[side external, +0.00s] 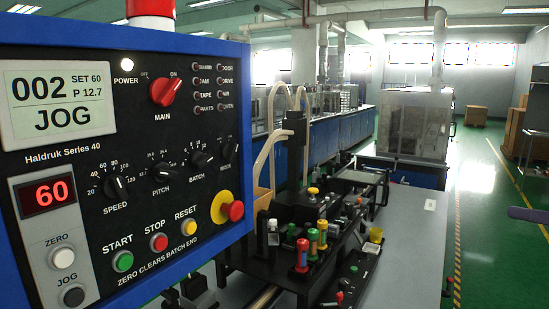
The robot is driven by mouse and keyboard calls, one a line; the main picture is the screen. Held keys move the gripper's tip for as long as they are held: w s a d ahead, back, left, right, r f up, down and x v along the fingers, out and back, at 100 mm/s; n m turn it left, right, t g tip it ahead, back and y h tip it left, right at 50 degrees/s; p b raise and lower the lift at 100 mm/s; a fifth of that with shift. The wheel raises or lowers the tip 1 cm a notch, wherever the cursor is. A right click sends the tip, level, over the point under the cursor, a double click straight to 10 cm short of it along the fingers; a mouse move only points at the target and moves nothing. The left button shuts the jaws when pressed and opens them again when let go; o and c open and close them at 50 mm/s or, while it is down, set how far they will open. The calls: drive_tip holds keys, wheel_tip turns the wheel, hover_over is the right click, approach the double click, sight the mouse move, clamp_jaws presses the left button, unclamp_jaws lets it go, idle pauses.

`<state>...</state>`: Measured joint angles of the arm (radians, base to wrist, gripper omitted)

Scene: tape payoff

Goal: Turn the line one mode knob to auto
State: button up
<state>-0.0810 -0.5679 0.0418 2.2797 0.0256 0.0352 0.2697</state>
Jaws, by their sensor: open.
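A blue-framed black control panel (140,190) fills the left of the side external view. Its top row of small black knobs ends at the right with a knob (228,147) whose small label seems to read MODE. Its pointer setting is too small to tell. The panel's display (55,105) reads 002, SET 60, P 12.7 and JOG. I cannot make out a line number on the panel.
The red MAIN switch (164,91) sits above the knobs. The red-and-yellow stop button (234,211) sticks out below the mode knob. A machine with coloured posts (303,254) stands right of the panel on a grey table (412,250).

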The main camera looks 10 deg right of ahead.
drive_tip(key=w+a+r+t+y, duration=0.55)
drive_tip(key=w+a+r, duration=0.45)
drive_tip(key=w+a, duration=0.4)
drive_tip(key=n+g+y, duration=0.3)
drive_tip(key=y, duration=0.2)
approach(235, 153)
drive_tip(key=x, duration=0.8)
drive_tip(key=shift+w, duration=0.1)
clamp_jaws()
